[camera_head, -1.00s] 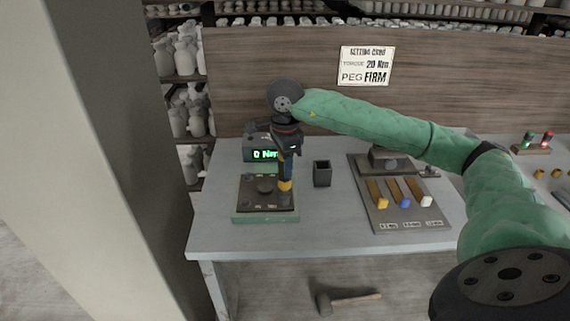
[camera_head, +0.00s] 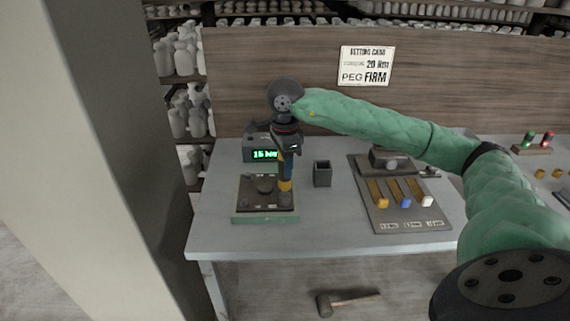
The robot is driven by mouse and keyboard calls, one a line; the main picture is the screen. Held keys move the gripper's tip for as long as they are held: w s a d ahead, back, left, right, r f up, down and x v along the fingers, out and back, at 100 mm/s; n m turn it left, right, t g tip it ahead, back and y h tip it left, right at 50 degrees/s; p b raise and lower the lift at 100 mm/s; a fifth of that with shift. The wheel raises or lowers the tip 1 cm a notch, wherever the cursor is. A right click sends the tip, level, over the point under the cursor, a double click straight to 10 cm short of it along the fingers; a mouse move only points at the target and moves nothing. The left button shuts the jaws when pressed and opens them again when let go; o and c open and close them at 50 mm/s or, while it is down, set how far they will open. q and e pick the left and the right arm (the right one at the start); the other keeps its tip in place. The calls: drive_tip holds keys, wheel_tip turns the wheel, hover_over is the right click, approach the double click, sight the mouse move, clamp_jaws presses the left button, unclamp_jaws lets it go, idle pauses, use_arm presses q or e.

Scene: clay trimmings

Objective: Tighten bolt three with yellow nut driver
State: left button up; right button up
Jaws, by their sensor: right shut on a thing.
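My right gripper (camera_head: 287,150) is shut on the yellow nut driver (camera_head: 286,184), held upright with its tip down on the right part of the bolt plate (camera_head: 258,211). The bolt under the tip is hidden by the driver. The plate is dark with a green base and has several bolts and a round centre knob. The torque display (camera_head: 262,154) behind it reads about 15 Nm in green. The setting card (camera_head: 365,66) on the back board reads torque 20 Nm, peg firm. My left gripper is not in view.
A dark square cup (camera_head: 322,173) stands right of the plate. Further right, a grey board (camera_head: 412,217) holds yellow, blue and white-ended pieces. Red and green lights (camera_head: 539,142) sit at the far right. A grey pillar (camera_head: 95,160) blocks the left. A mallet (camera_head: 348,300) lies below the table.

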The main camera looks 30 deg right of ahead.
drive_tip(key=shift+s+a+f+b, duration=0.1)
drive_tip(key=shift+f+b, duration=0.2)
drive_tip(key=shift+b, duration=0.15)
idle(3.0)
